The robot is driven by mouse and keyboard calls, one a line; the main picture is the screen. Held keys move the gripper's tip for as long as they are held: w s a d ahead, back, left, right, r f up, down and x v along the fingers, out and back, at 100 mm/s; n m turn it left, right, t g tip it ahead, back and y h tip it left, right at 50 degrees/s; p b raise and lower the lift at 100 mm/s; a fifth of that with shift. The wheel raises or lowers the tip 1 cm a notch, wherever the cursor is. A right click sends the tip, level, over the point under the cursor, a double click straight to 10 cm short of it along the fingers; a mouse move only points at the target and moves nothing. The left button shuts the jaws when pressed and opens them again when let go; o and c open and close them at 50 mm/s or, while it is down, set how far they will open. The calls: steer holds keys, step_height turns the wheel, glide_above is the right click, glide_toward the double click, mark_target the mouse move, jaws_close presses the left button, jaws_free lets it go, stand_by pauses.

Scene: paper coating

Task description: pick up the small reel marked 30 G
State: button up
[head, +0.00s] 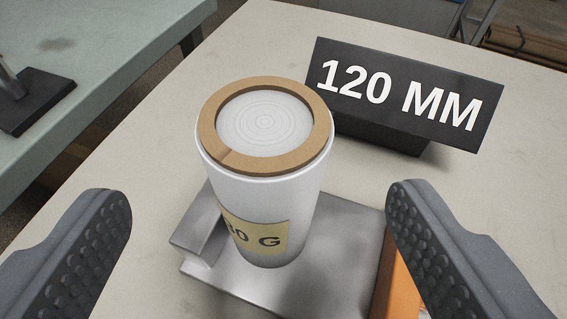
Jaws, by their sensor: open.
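A small white reel (300,195) stands upright in the middle of the head view, with a brown ring and pale rolled centre on top. Its yellow label (253,238) reads "0 G" at its end; the first digit is partly turned out of sight. The reel stands on a grey metal plate (335,255) with a raised block at its left. My gripper (258,240) is open, one dark studded finger on each side of the reel. Both fingers are apart from it, nearer the camera.
A black sign (410,92) reading "120 MM" stands on the pale table (185,130) behind the reel, to the right. An orange part (392,275) lies beside the plate, partly behind the right finger. A greenish table (100,65) with a dark block (30,100) is at left.

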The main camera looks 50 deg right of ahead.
mark_target(259, 183)
steer(key=x, duration=0.3)
steer(key=shift+w+d, duration=0.15)
steer(key=shift+r+b+x, duration=0.1)
steer(key=shift+b+x, duration=0.25)
steer(key=shift+x, duration=1)
steer(key=shift+r+b+x, duration=0.15)
steer(key=shift+b+x, duration=0.15)
steer(key=shift+x, duration=1.05)
steer(key=shift+d, duration=0.1)
steer(key=shift+r, duration=0.1)
steer(key=c, duration=1.5)
